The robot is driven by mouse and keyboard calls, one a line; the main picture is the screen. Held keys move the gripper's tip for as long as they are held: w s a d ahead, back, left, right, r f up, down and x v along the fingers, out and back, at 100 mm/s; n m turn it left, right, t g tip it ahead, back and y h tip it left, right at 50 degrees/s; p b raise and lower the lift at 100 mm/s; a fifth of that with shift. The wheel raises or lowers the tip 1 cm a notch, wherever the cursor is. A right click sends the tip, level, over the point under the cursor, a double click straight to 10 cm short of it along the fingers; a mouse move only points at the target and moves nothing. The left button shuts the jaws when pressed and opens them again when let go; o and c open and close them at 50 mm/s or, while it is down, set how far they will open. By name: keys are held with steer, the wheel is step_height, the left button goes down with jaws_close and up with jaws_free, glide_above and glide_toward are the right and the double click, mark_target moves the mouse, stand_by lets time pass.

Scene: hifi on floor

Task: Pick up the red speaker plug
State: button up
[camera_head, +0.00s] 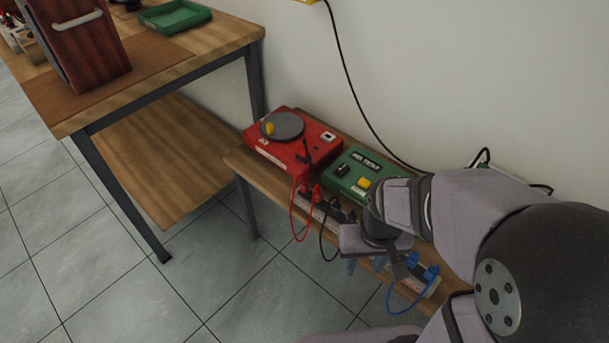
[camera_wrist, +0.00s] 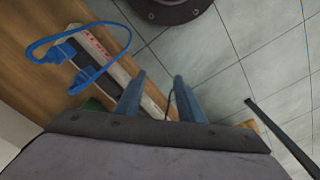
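A red plug (camera_head: 316,193) with a thin red cable (camera_head: 292,212) shows in the head view at the front of the bench, just below the red box (camera_head: 285,142). It is small, and I cannot make out its exact seating. My gripper (camera_head: 365,264) is to the right of and nearer than the red plug, clear of it. In the wrist view its two blue fingers (camera_wrist: 158,97) are apart with nothing between them. The red plug is not visible in the wrist view.
Black plugs (camera_head: 337,210) sit right of the red one. Blue plugs (camera_head: 428,272) with a looped cable sit at the right, also in the wrist view (camera_wrist: 62,52). A green box (camera_head: 350,175) stands behind. The tiled floor (camera_head: 250,300) in front is clear.

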steer(key=w+r+t+p, duration=0.1)
steer(key=w+r+p, duration=0.3)
steer(key=r+p, duration=0.35)
steer(key=r+n+g+p, duration=0.1)
steer(key=n+g+p, duration=0.15)
steer(key=n, duration=0.65)
glide_above(305, 182)
steer(key=shift+s+t, duration=0.2)
steer(key=shift+t, duration=0.25)
steer(key=shift+w+a+f, duration=0.15)
steer(key=shift+w+a, duration=0.05)
steer(key=shift+a, duration=0.1)
steer(key=shift+d+f, duration=0.15)
steer(key=shift+f, duration=1.65)
steer(key=shift+d+f, duration=0.1)
steer(key=shift+f, duration=1.7)
steer(key=shift+c, duration=0.3)
jaws_close()
